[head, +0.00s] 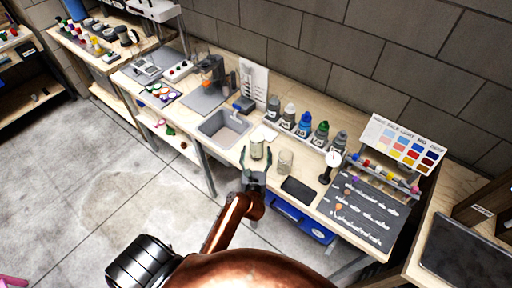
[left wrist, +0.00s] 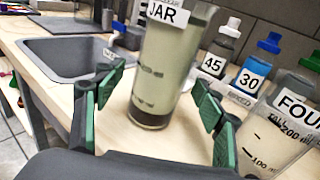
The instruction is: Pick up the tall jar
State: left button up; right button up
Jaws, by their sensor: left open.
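The tall jar (left wrist: 165,65) is a clear upright cylinder with a dark base and a white label reading JAR. It stands on the wooden bench just ahead of my left gripper (left wrist: 155,110), between the lines of its two open green-padded fingers. The fingers do not touch it in the left wrist view. In the head view the jar (head: 257,149) stands right of the sink, at the tips of my left gripper (head: 256,172). My right gripper is not seen.
A clear beaker (left wrist: 275,125) labelled FOU stands close to the right finger; it also shows in the head view (head: 285,161). The sink (head: 224,129) is to the left. Several capped bottles (head: 304,124) stand behind. A dark flat pad (head: 299,189) lies to the right.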

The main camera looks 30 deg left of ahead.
pick_arm(q)
jog(key=shift+x, duration=0.9)
jog(key=shift+f, duration=0.1)
pick_arm(e)
jog(key=shift+w+f, duration=0.1)
jog(key=shift+w, duration=0.25)
pick_arm(q)
jog(key=c, duration=1.6)
jog(key=shift+c, duration=0.5)
pick_arm(e)
jog(key=shift+a, duration=0.1)
pick_arm(q)
jog(key=shift+r, duration=0.25)
